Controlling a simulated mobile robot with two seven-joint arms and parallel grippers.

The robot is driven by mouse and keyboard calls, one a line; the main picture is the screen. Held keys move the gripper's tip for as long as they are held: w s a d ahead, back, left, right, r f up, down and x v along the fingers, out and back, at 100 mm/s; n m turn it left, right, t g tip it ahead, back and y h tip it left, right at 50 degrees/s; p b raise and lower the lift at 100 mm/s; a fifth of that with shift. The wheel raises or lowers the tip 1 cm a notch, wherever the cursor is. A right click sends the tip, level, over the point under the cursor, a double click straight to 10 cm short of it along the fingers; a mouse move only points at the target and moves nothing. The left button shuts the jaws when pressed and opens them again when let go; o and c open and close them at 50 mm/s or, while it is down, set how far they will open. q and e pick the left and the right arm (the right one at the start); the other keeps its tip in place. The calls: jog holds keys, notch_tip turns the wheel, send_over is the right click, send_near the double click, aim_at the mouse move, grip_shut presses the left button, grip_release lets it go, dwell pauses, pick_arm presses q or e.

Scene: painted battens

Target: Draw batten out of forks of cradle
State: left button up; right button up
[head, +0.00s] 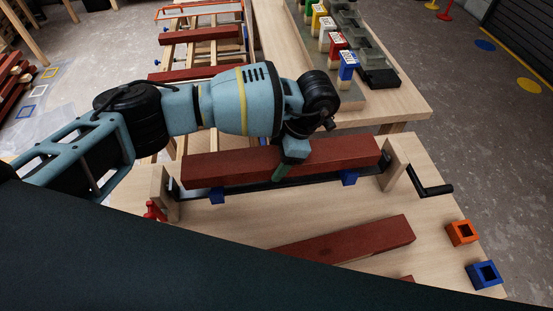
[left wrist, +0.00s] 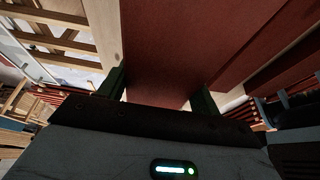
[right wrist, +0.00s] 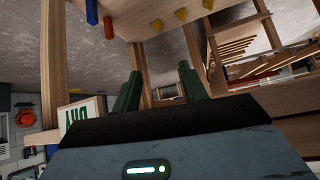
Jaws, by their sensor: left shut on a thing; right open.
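The dark red batten (head: 235,165) lies lengthwise along the cradle, between its two wooden end posts. The cradle (head: 397,163) has a dark bar and two blue forks, one at left (head: 217,196) and one at right (head: 349,177), showing just under the batten's front edge. I cannot tell whether the batten rests in the forks or is slightly above them. My left gripper (head: 288,160) is shut across the batten near its middle, from above. The left wrist view shows the batten (left wrist: 165,60) between both fingers. My right gripper (right wrist: 158,88) is open and empty, away from the batten.
A black crank handle (head: 430,188) sticks out at the cradle's right end. Another red batten (head: 350,240) lies on the table in front. An orange square block (head: 461,233) and a blue one (head: 484,274) sit at right. Painted blocks (head: 347,66) stand on the table behind.

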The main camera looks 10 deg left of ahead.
aim_at(274, 156)
pick_arm(q)
jog(key=shift+r, duration=0.8)
jog(key=shift+r+p, duration=0.5)
jog(key=shift+r, duration=1.1)
